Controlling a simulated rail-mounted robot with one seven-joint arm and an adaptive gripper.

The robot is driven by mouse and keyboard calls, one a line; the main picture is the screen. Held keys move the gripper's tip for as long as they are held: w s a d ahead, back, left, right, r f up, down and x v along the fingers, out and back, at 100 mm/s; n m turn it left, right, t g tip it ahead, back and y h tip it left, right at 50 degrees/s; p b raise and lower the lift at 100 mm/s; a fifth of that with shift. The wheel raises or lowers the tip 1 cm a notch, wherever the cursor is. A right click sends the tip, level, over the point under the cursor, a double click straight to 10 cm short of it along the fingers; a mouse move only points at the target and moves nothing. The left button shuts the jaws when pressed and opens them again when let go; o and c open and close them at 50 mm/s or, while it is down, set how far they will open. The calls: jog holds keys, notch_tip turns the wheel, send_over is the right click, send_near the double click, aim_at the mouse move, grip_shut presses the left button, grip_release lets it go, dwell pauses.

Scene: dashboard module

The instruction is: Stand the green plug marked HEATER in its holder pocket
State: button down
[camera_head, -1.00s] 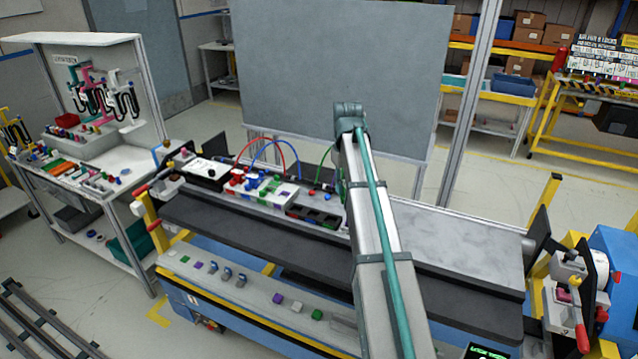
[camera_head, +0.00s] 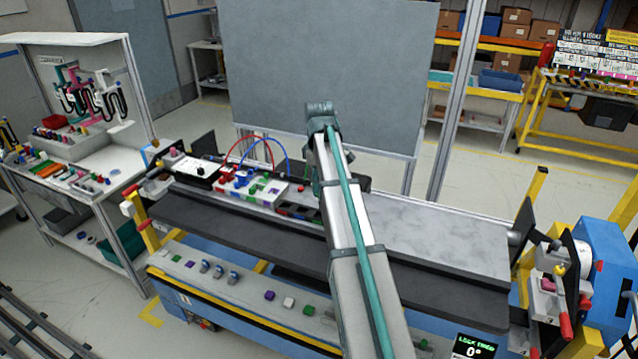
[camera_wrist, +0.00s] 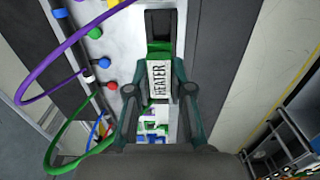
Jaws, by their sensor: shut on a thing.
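In the wrist view my gripper (camera_wrist: 160,84) is shut on the green plug (camera_wrist: 159,48), with one finger on each side. The plug's white label reads HEATER and faces the camera. A dark, black-walled pocket (camera_wrist: 160,22) shows just beyond the plug's green end. I cannot tell whether the plug is inside the pocket or above it. In the head view a black holder strip (camera_head: 297,211) with pockets lies at the right end of the module, close beside my arm. My arm hides the gripper and plug there.
Purple (camera_wrist: 62,47) and green (camera_wrist: 62,128) cable loops hang left of my gripper in the wrist view. Coloured connectors sit along the module's white panel. Loose small parts lie on the lower front shelf (camera_head: 235,289). The grey bench top (camera_head: 420,235) to the right is clear.

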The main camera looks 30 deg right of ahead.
jog(key=shift+f+b, duration=0.9)
jog(key=shift+f, duration=2.05)
jog(key=shift+f, duration=1.35)
dwell(0.5)
jog(key=c, duration=1)
grip_release()
jog(key=shift+o, duration=0.2)
jog(key=shift+r, duration=0.1)
notch_tip(320, 180, up, 12)
jog(key=shift+f, duration=0.1)
